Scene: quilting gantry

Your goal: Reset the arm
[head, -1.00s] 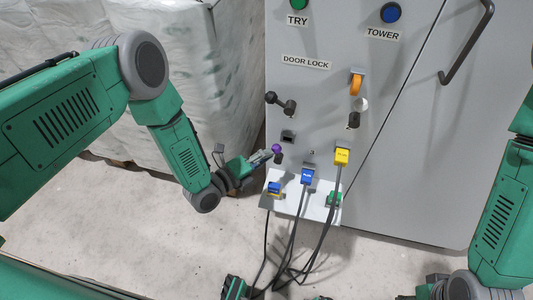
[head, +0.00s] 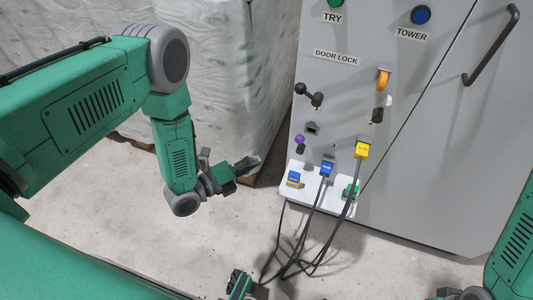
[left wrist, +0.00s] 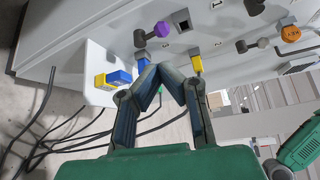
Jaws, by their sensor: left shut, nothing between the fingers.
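My left gripper (head: 248,167) is shut and empty, held in the air left of the grey cabinet (head: 433,140) and clear of it. In the left wrist view its two fingers (left wrist: 166,72) meet at the tips, with nothing between them. The purple knob (head: 299,140) on the cabinet front stands apart to the right of the gripper; it also shows in the left wrist view (left wrist: 161,29). My right arm (head: 515,240) comes in at the lower right. Its gripper (head: 447,295) is cut off by the bottom edge, so its fingers cannot be made out.
A wrapped pallet stack (head: 235,80) stands behind my left arm.

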